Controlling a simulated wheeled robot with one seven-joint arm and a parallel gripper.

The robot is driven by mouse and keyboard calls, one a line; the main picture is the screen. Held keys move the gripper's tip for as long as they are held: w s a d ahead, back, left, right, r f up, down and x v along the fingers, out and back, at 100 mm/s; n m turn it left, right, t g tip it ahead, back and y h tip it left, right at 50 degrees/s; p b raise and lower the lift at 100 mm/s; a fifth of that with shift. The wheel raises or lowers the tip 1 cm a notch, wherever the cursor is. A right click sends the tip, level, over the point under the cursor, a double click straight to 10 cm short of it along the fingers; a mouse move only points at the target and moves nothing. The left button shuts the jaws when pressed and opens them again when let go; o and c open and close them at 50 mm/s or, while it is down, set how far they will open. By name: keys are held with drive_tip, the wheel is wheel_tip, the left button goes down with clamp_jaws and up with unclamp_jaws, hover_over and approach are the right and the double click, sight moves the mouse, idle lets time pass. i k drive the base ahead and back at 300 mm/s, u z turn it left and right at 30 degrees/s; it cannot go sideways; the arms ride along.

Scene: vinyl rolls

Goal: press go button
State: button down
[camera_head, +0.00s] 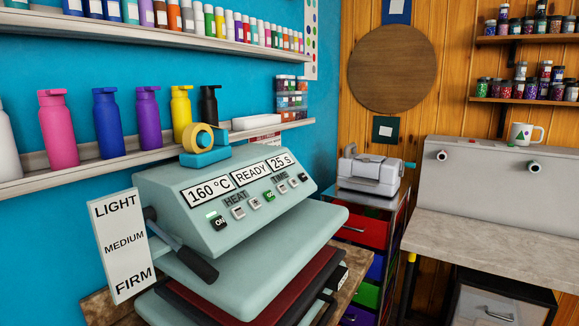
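The heat press (240,250) is pale grey-green and stands at the left centre in the head view. Its sloped panel has three displays reading 160 °C, READY and 25 S. Below them is a row of small buttons. The go button (268,196) is a small green one near the middle of the row, under the word TIME. A dark ON switch (218,221) sits at the row's left end, with pale buttons in between. A black-handled lever (190,258) is on the press's left side. My gripper is not in view.
A LIGHT/MEDIUM/FIRM sign (123,245) stands left of the press. Bottles line a shelf (95,165) behind it, with a tape dispenser (205,146) close behind the panel. A small machine (369,173) tops a drawer cart at right. A grey counter (490,230) is mostly clear.

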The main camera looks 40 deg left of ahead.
sight(269, 195)
drive_tip(key=i, duration=0.95)
drive_tip(key=u, duration=2.35)
